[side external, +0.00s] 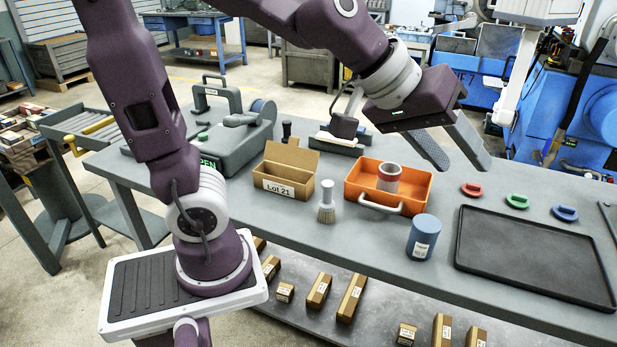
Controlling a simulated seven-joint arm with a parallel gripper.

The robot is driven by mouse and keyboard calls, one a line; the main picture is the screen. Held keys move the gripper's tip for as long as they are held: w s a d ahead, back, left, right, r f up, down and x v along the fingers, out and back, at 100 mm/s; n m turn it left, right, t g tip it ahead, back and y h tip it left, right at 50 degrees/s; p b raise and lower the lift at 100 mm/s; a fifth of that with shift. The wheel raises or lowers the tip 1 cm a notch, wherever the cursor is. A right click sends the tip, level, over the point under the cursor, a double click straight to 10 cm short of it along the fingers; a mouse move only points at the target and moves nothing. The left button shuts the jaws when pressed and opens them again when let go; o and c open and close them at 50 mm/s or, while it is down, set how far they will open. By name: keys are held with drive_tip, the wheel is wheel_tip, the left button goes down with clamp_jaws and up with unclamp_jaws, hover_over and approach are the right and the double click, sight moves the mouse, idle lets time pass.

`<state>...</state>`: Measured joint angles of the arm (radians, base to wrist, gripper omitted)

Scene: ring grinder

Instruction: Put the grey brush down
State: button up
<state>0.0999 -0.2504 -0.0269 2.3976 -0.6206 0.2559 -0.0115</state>
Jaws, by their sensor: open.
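The grey brush (327,201) stands upright on the table, bristles down, between the cardboard box and the orange bin. It is apart from my gripper. My gripper (463,164) is open and empty, in the air up and to the right of the brush, over the back right of the orange bin in the picture. Its two fingers are spread, with nothing seen between them. The grey table (300,233) is bare around the foot of the brush.
An open cardboard box (272,188) labelled Lot 21 and an orange bin (362,208) holding a grey ring-like cup (389,174) flank the brush. A blue cylinder (423,240), a black tray (530,260) and small red (471,189), green (517,201) and blue (564,212) pieces are further right.

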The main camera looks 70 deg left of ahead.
drive_tip(key=s+a+f+m+g+y, duration=0.1)
drive_tip(key=s+a+f+m, duration=0.1)
drive_tip(key=s, duration=0.7)
drive_tip(key=s+a+f+m+g+y, duration=0.2)
drive_tip(key=s+a, duration=0.3)
drive_tip(key=s, duration=0.4)
drive_tip(key=shift+s+m, duration=0.2)
drive_tip(key=shift+m, duration=0.2)
